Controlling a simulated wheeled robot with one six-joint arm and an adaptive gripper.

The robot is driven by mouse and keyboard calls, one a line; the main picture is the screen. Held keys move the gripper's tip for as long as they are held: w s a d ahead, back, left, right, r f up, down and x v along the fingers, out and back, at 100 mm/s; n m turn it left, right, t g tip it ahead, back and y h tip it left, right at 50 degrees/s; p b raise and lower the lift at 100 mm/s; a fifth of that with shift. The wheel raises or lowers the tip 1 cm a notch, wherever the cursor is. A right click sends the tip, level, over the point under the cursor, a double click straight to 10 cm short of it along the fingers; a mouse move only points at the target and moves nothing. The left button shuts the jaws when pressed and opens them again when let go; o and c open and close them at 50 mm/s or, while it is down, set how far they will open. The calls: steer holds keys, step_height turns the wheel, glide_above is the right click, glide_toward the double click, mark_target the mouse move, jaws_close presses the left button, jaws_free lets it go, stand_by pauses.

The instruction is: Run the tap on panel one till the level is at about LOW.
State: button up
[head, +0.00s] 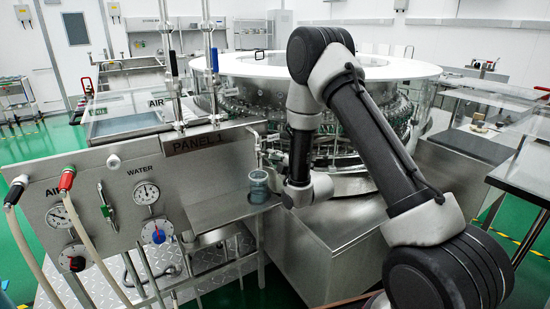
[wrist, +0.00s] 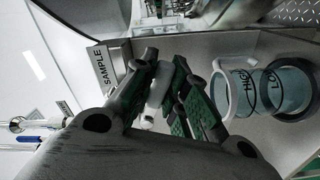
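A clear, blue-tinted sample cup (head: 258,187) stands upright on the steel shelf beside panel one. In the wrist view, turned sideways, the cup (wrist: 262,92) shows HIGH and LOW marks, with its rim toward the left. I cannot make out a water line in it. A small metal tap (head: 259,150) is at the panel's right edge, above the cup. A SAMPLE label (wrist: 103,66) shows in the wrist view. My gripper (wrist: 168,68) has its green-padded fingers apart, with a pale tap handle (wrist: 157,92) between them. Whether the pads touch it is unclear.
Panel one (head: 195,143) carries air and water gauges, and hoses with red and black ends. A steel shelf (head: 215,210) holds the cup. The large round washer (head: 330,68) stands behind my arm. A steel table (head: 525,165) is at the right; green floor (head: 22,150) shows at left.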

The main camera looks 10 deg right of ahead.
steer(key=o, duration=0.5)
steer(key=shift+c, duration=0.2)
steer(key=v, duration=0.7)
steer(key=shift+s, duration=0.25)
steer(key=shift+d, duration=0.1)
steer(key=shift+c, duration=0.3)
